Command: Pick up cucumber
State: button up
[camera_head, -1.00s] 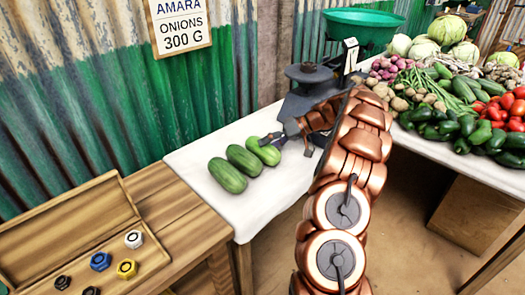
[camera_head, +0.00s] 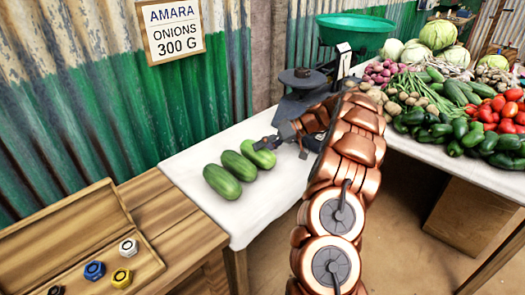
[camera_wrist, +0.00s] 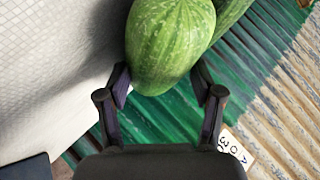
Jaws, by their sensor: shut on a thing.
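Three green cucumbers lie side by side on the white-clothed table: a left one (camera_head: 222,182), a middle one (camera_head: 239,166) and a right one (camera_head: 261,158). My gripper (camera_head: 265,144) is at the far end of the right cucumber, shut on it. In the wrist view my gripper (camera_wrist: 163,88) has one finger on each side of this cucumber (camera_wrist: 170,40), and part of another cucumber (camera_wrist: 232,14) shows behind it. I cannot tell whether the held cucumber is clear of the cloth.
A dark scale (camera_head: 305,78) with a green pan (camera_head: 343,30) stands behind my arm. A vegetable stall (camera_head: 470,170) is at right. A wooden tray (camera_head: 60,238) with several hex nuts is at lower left. Bare cloth (camera_head: 245,210) lies before the cucumbers; a corrugated wall (camera_head: 100,130) stands behind.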

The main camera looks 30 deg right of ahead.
notch_tip(320, 180, up, 3)
jog(key=shift+f, duration=0.15)
jog(key=s+a+r+b, duration=0.1)
jog(key=s, duration=1.5)
jog(key=shift+r, duration=0.15)
